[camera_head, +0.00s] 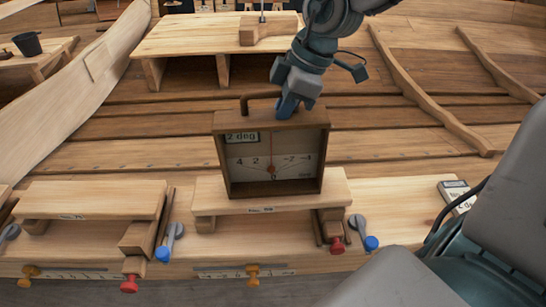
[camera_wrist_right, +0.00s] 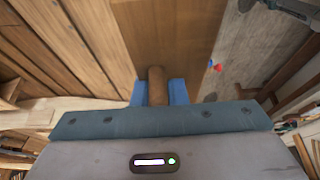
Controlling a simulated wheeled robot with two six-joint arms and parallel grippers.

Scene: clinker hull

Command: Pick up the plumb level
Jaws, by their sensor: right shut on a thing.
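The plumb level (camera_head: 272,150) is an upright wooden box with a white dial face and a "2 deg" label. Its lower edge is at the numbered plank (camera_head: 215,192) in the middle of the bench; I cannot tell whether it touches the plank. My right gripper (camera_head: 287,106) comes down from above and is shut on the level's top handle (camera_head: 258,96). In the right wrist view the blue fingers sit on both sides of the round wooden handle (camera_wrist_right: 157,86), above the level's wooden top (camera_wrist_right: 160,35). My left gripper is not in view.
Another raised plank (camera_head: 95,198) is at the left. Red, blue and orange knobs line the bench front, such as a blue one (camera_head: 371,243) and an orange one (camera_head: 253,275). A small meter-like device (camera_head: 456,196) lies at the right. Hull planking and curved ribs are behind.

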